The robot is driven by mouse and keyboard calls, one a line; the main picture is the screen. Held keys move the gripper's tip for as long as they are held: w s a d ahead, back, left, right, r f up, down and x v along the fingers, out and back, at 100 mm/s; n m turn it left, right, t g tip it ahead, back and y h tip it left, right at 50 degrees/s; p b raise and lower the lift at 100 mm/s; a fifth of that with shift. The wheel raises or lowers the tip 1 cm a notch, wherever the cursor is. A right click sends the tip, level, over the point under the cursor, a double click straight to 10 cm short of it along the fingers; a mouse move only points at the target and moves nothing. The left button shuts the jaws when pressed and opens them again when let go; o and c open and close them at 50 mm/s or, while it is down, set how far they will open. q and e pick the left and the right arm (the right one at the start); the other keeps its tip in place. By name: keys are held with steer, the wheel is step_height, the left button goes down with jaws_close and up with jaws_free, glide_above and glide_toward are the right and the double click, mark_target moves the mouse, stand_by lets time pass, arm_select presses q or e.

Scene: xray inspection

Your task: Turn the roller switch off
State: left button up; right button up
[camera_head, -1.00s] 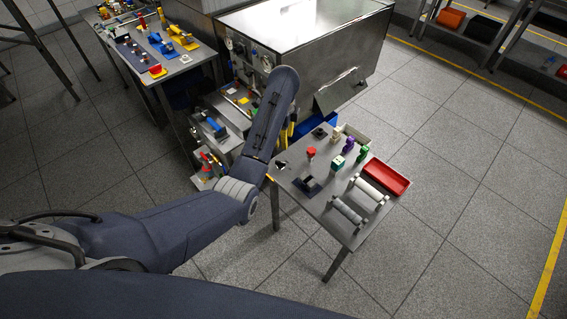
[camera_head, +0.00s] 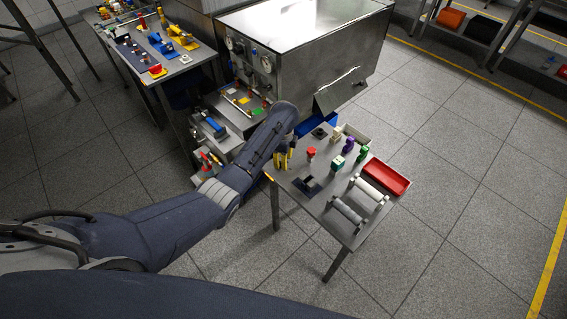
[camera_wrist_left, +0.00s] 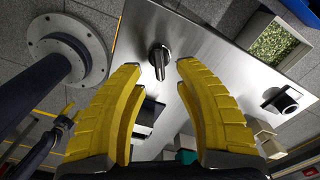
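A small metal knob with a lever-like handle, which looks like the roller switch (camera_wrist_left: 159,56), stands on the steel tabletop near its edge in the left wrist view. In the head view my arm and gripper hide it. My left gripper (camera_head: 283,158) is over the near-left corner of the small table. In the left wrist view its yellow fingers (camera_wrist_left: 159,72) are spread apart, one on each side of the knob, with nothing between them touching it visibly.
The small table (camera_head: 330,222) carries two rollers (camera_head: 366,192), a red tray (camera_head: 386,177), a red-topped piece (camera_head: 310,153) and several small coloured pieces. A large steel machine (camera_head: 310,40) stands behind. A black round fitting (camera_wrist_left: 283,99) sits right of the knob.

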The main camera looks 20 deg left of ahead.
arm_select(q)
steer(key=shift+f, duration=1)
jaws_close()
